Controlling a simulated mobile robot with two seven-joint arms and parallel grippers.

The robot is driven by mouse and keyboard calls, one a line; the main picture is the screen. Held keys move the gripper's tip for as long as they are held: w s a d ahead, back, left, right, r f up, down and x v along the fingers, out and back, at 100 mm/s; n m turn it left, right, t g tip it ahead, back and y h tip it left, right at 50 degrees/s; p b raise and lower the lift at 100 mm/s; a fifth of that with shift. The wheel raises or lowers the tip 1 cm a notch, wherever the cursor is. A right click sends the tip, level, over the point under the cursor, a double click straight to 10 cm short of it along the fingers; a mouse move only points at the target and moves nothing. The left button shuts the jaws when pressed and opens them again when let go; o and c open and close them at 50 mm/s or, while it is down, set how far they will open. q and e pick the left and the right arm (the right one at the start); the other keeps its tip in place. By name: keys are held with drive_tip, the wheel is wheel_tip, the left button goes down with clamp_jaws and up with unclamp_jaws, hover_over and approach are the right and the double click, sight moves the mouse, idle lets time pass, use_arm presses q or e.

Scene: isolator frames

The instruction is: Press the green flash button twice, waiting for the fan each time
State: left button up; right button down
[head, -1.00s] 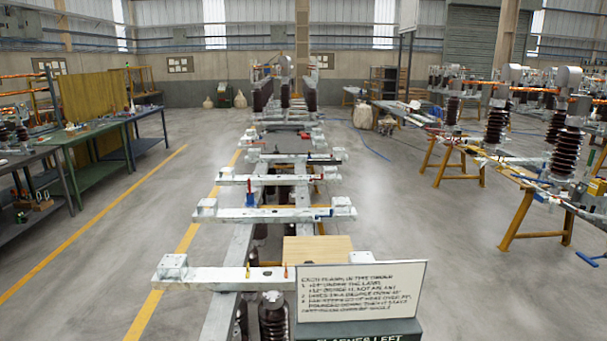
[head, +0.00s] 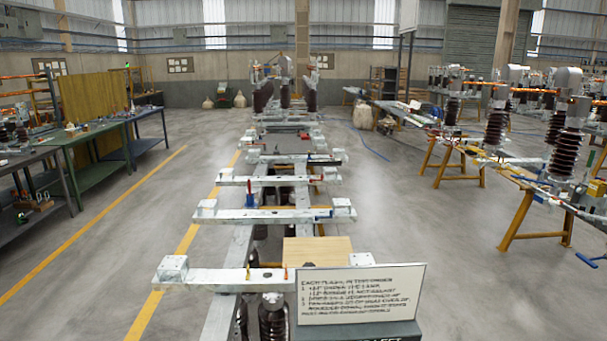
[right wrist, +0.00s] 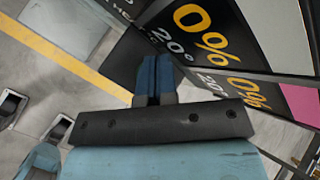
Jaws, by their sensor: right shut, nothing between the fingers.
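No green flash button shows in either view. In the head view, a white sign (head: 360,293) with handwritten lines stands on a dark box (head: 405,330) at the bottom edge. Part of the box's lettering is cut off by the frame. In the right wrist view, my right gripper (right wrist: 153,72) has its blue fingers together with nothing between them. The fingers are beside a dark panel (right wrist: 180,58) with yellow "0%" and white "20°" markings. I cannot tell whether they touch it. My left gripper is not in view.
A long frame with pale crossbeams (head: 270,215) runs away from me. Green benches (head: 100,135) stand left, yellow trestles (head: 530,215) with brown insulators right. Grey floor (head: 420,230) lies open between. The panel carries white and pink patches (right wrist: 300,103).

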drive_tip(key=shift+r+p, duration=0.3)
drive_tip(key=shift+r, duration=0.2)
drive_tip(key=shift+r, duration=0.1)
